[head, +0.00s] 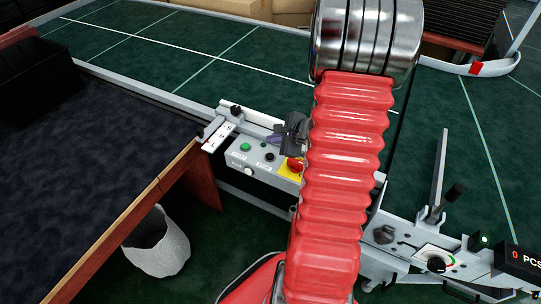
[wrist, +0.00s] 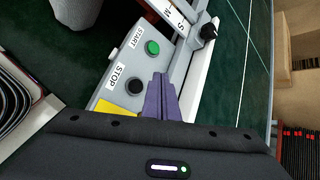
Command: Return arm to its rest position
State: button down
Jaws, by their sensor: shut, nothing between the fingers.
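My gripper (head: 274,140) is partly hidden behind my red ribbed arm in the head view. Its purple fingers (wrist: 160,92) are together and empty in the wrist view. They are over the grey control box (head: 238,158), close to its buttons. The green START button (wrist: 152,47) and the black STOP button (wrist: 135,87) are just left of the fingers in the wrist view. I cannot tell whether the fingertips touch the box.
A green conveyor (head: 140,45) with pale rails runs behind the box. A dark-topped table (head: 80,140) stands at the left, with a white bin (head: 157,245) beside it. A counter device (head: 520,258) is at the lower right. Cardboard boxes (head: 285,12) stand at the back.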

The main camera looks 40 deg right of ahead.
dwell(0.8)
jog(key=s+a+r+n+g+y, duration=0.2)
jog(key=s+a+r+n+g, duration=0.15)
jog(key=a+n, duration=0.45)
jog(key=s+a+r+n+g+y, duration=0.2)
jog(key=s+a+r+n, duration=0.3)
jog(key=a, duration=0.5)
jog(key=s+a+r+n+t+h, duration=0.2)
jog(key=s+a+r+n+h, duration=0.2)
jog(key=a+r+n, duration=0.9)
jog(key=s+r, duration=0.1)
jog(key=s, duration=0.1)
jog(key=shift+s+a+r+n, duration=0.2)
jog(key=shift+s+r+n, duration=0.1)
jog(key=shift+n, duration=0.1)
